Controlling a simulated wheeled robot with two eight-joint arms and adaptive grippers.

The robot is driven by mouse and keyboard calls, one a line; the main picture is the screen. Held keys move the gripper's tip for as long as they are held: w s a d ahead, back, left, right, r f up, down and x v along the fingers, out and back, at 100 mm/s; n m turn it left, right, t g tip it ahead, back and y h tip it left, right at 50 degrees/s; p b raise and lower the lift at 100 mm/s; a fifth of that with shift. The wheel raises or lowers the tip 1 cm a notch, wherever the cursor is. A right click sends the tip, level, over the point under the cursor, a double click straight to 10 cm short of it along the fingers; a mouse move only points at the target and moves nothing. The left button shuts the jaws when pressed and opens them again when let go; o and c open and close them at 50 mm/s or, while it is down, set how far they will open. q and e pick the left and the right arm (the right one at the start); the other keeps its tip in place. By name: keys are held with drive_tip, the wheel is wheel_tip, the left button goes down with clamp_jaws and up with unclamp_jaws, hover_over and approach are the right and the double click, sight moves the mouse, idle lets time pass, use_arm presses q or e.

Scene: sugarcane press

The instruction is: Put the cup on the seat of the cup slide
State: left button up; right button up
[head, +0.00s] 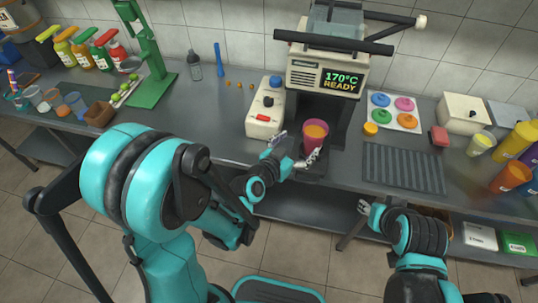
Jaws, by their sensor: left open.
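A magenta cup (315,135) with orange contents stands upright in front of the machine with the "170°C READY" display (326,79). My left gripper (297,147) is open at the cup's lower left, one finger left of the cup and the other near its base. I cannot tell whether the fingers touch the cup. A dark plate (313,170) shows below the cup at the counter's front edge; I cannot tell whether it is the cup slide's seat. My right gripper (364,207) is low, in front of the counter, small and partly hidden by its arm.
A cream control box (266,108) stands left of the cup, close to my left gripper. A green press (150,80) stands further left. The counter left of the control box is mostly clear.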

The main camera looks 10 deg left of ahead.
use_arm(q)
drive_tip(key=s+a+r+n+g+y, duration=0.1)
drive_tip(key=s+a+n+g+y, duration=0.1)
drive_tip(key=s+a, duration=0.4)
drive_tip(key=s+a+r+n+g+y, duration=0.1)
drive_tip(key=s+a+n+g+y, duration=0.1)
drive_tip(key=s+a, duration=0.5)
drive_tip(key=s+g+y, duration=0.1)
drive_tip(key=s+g, duration=0.1)
drive_tip(key=s, duration=0.2)
drive_tip(key=shift+s+a+r+g, duration=0.2)
drive_tip(key=shift+s+r+g, duration=0.1)
drive_tip(key=shift+s+r, duration=0.05)
